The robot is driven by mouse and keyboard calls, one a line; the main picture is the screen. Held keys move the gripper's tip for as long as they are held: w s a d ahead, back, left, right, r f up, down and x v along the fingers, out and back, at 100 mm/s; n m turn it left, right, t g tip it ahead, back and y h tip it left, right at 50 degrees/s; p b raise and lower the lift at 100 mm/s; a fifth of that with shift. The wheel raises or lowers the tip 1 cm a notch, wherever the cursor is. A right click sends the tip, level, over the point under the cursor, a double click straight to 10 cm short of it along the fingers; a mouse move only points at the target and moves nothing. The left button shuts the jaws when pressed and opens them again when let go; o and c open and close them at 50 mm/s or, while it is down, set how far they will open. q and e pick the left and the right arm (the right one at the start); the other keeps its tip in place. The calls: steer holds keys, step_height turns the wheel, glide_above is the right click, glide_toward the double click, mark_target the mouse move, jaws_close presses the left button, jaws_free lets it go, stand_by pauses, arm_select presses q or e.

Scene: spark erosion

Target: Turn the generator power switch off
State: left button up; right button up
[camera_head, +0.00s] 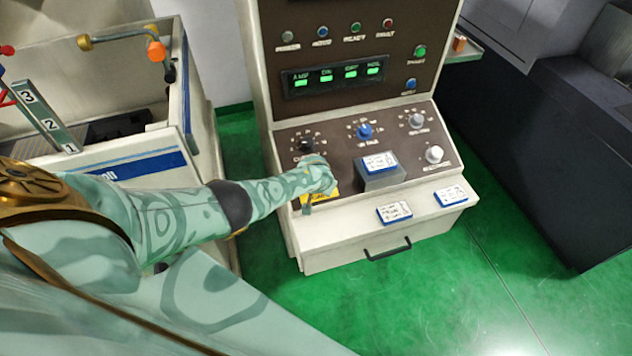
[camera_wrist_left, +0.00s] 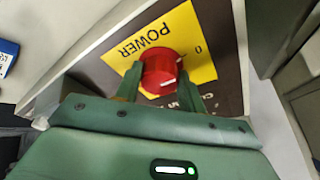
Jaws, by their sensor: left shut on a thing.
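The power switch is a red rotary knob (camera_wrist_left: 161,70) on a yellow plate (camera_wrist_left: 178,35) marked POWER and 0, seen in the left wrist view. My left gripper (camera_wrist_left: 160,78) has its two green fingers on either side of the knob, shut on it. In the head view, my left gripper (camera_head: 318,180) covers the knob at the left of the generator's sloping panel (camera_head: 340,155). Only part of the yellow plate (camera_head: 325,192) shows there. My right gripper is not in view.
A black knob (camera_head: 306,146), a blue knob (camera_head: 364,131) and two pale knobs share the panel. A grey block (camera_head: 382,178) with a blue-edged card stands right of my gripper. Two more cards (camera_head: 394,212) lie on the front ledge. Green displays (camera_head: 338,75) are lit above.

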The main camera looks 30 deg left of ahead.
arm_select(q)
steer(key=shift+s+f, duration=0.2)
steer(key=shift+f, duration=0.05)
steer(key=o, duration=0.9)
steer(key=shift+o, duration=0.3)
steer(key=shift+w, duration=0.2)
steer(key=shift+s+d+r+p, duration=0.1)
steer(key=shift+s+r+p, duration=0.05)
steer(key=shift+r+p, duration=0.35)
steer(key=p+v, duration=0.3)
steer(key=v, duration=1.2)
steer(key=shift+r, duration=0.15)
steer(key=shift+s+d, duration=0.1)
steer(key=shift+s, duration=0.05)
